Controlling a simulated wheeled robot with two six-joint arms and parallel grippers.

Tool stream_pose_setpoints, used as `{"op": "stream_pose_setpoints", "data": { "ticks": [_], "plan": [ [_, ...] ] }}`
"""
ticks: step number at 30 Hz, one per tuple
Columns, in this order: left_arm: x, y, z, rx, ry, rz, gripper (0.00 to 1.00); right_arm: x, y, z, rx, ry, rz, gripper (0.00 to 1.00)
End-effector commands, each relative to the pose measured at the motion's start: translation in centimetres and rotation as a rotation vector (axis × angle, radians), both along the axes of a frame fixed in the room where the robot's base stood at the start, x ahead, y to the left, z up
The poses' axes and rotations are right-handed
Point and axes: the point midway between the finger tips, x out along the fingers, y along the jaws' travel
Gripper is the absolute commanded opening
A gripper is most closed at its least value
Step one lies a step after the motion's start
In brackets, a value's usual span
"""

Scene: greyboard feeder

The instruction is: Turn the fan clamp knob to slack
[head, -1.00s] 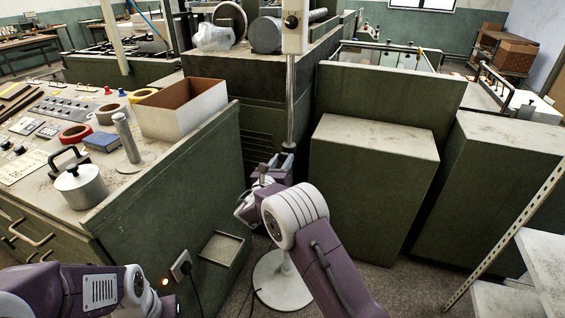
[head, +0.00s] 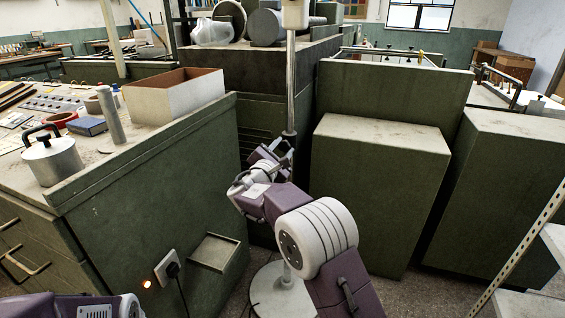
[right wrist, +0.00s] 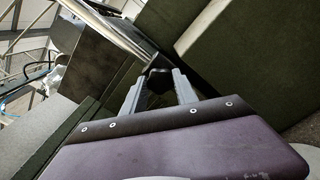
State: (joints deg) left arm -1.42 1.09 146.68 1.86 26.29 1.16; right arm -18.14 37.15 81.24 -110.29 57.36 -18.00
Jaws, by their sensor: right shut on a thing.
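The fan's metal pole (head: 290,85) rises from a round pale base (head: 281,292) on the floor. A small dark clamp knob (right wrist: 159,75) sits beside the pole in the right wrist view, between my fingertips. My right gripper (head: 279,149) reaches the pole at the clamp from below and is shut on the knob. Its two grey fingers also show in the right wrist view (right wrist: 159,88). The knob is small and mostly hidden by the gripper in the head view. Only part of my left arm shows at the lower left; its gripper is out of view.
A green console (head: 150,190) stands left, with a lidded pot (head: 52,160), an open box (head: 175,97) and a blue book (head: 87,126) on top. Green cabinets (head: 375,190) stand close right of the pole. A perforated post (head: 520,250) and white shelves are at the right edge.

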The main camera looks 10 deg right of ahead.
Motion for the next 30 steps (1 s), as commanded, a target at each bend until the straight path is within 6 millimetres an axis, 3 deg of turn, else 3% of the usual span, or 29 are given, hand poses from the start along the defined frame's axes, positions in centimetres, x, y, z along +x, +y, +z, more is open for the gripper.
{"op": "stream_pose_setpoints", "data": {
  "ticks": [1, 9, 30],
  "plan": [
    [0.0, 0.0, -1.7, 0.0, 0.0, 0.0, 0.36, 0.0, 0.0, -0.9, 0.038, -0.026, 0.001, 0.0],
    [0.0, 0.0, -5.8, 0.0, 0.0, 0.0, 0.36, 0.0, 0.0, -0.9, 0.25, -0.169, 0.0, 0.0],
    [0.0, 0.0, -13.8, 0.0, 0.0, 0.0, 0.36, 0.0, 0.0, -0.7, 0.801, -0.539, 0.0, 0.0]
  ]
}}
